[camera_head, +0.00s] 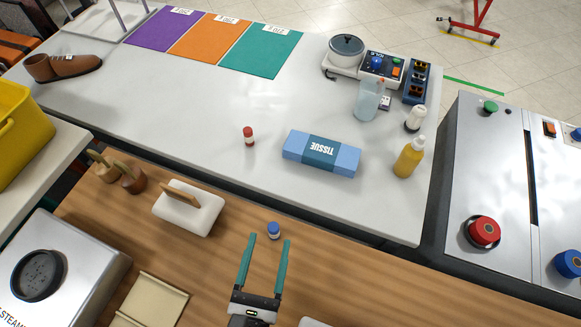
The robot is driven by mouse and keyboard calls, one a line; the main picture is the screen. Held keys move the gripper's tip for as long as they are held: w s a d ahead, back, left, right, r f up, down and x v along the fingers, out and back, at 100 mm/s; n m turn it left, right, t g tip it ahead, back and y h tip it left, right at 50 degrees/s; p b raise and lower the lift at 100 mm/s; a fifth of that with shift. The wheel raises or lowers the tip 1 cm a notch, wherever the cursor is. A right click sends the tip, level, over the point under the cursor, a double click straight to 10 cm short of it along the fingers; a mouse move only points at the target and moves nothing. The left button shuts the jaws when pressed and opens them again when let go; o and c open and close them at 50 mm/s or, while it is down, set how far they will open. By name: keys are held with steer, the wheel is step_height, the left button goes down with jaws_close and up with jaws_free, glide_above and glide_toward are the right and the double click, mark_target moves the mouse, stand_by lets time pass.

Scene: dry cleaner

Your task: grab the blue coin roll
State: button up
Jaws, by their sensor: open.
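The blue coin roll (274,231) is a small upright cylinder with a blue top and a pale lower part. It stands on the wooden counter near its far edge. My gripper (269,239) is open, its two teal fingers pointing away from me. In the picture the roll appears between the fingertips, closer to the right one. I cannot tell whether the fingers are at its height or above it, and no contact shows. Nothing hides the roll.
A white block with a wooden handle (188,208) and wooden-handled brushes (128,178) stand left of the roll. Beyond, the white table (190,105) holds a red-capped roll (248,137), a blue tissue box (321,154) and a yellow bottle (409,158). The counter right of my gripper is mostly clear.

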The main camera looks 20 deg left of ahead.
glide_toward(273, 235)
steer(key=w, duration=0.3)
steer(key=shift+w+a+r+n+y, duration=0.1)
steer(key=shift+w+a+n+y, duration=0.2)
steer(key=shift+x, duration=0.8)
steer(key=x, duration=0.6)
jaws_close()
